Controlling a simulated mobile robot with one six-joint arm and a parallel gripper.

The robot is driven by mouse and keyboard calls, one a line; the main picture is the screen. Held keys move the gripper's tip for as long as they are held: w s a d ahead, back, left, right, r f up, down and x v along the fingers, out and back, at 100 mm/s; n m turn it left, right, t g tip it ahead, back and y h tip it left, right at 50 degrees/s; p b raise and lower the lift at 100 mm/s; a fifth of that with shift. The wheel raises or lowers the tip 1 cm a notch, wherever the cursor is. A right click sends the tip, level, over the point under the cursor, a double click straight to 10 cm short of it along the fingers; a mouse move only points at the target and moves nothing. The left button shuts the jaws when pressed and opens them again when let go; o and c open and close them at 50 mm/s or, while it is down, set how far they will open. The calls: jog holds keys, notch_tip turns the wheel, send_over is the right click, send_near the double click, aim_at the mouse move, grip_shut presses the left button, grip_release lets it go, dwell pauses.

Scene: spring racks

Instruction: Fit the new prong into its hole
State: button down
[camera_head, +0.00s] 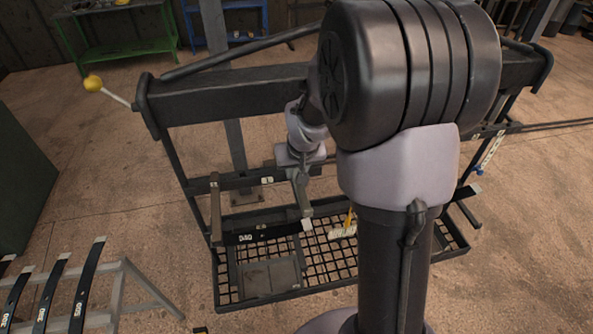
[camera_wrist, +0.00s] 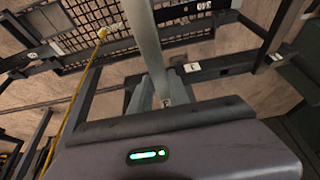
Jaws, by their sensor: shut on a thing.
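My gripper (camera_head: 300,160) is shut on a grey bar, the new prong (camera_head: 303,192), in front of the rack's lower rail (camera_head: 240,182). In the wrist view the prong (camera_wrist: 147,45) runs away between the jaws (camera_wrist: 153,92) towards the top edge. A small letter tag shows near its held end. The rail (camera_wrist: 225,64) crosses behind it with white letter tags. I cannot make out the hole. I cannot tell whether the prong touches the rail.
A black numbered strip (camera_head: 260,233) lies low on the rack, near the prong's far end. A mesh tray (camera_head: 328,262) and a yellow-handled brush (camera_head: 343,230) are below. Several numbered strips rest on a grey stand (camera_head: 125,280).

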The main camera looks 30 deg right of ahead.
jog(key=shift+f+b, duration=0.25)
jog(key=shift+b, duration=0.6)
dwell(1.3)
jog(key=shift+f+b, duration=2.35)
jog(key=shift+f, duration=0.05)
dwell(0.4)
